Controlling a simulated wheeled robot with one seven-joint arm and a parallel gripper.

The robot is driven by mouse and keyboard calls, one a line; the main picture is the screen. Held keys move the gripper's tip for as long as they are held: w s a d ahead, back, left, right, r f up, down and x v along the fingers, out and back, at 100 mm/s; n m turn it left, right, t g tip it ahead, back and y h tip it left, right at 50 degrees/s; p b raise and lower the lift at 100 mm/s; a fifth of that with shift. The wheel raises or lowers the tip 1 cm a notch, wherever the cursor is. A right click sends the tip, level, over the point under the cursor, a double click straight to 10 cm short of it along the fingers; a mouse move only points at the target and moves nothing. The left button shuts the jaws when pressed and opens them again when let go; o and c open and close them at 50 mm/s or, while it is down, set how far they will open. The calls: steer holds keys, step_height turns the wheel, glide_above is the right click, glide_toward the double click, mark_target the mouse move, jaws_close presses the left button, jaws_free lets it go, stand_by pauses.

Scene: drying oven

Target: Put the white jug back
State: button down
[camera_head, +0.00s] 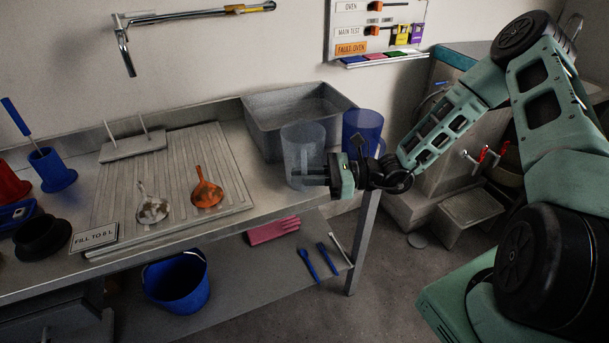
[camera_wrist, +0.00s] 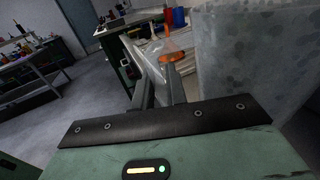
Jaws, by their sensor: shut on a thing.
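The white jug (camera_head: 302,143) is translucent and upright, at the right end of the counter in front of the grey sink. My gripper (camera_head: 312,176) is at its lower right side, shut on it. In the wrist view the jug (camera_wrist: 250,55) fills the right side, close beside my fingers (camera_wrist: 160,85). The exact grip spot is hard to make out, and I cannot tell whether the jug's base touches the counter. A blue jug (camera_head: 362,130) stands just behind, to the right.
The grey sink (camera_head: 265,110) lies behind the jug. A ribbed drainboard (camera_head: 225,150) to the left holds an orange scoop (camera_head: 207,190) and a pale scoop (camera_head: 152,208). A "FILL TO 8 L" sign (camera_head: 94,238) stands at the front. A blue bucket (camera_head: 177,283) sits on the lower shelf.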

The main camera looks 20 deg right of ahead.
steer(key=shift+f, duration=0.1)
steer(key=c, duration=1.4)
jaws_free()
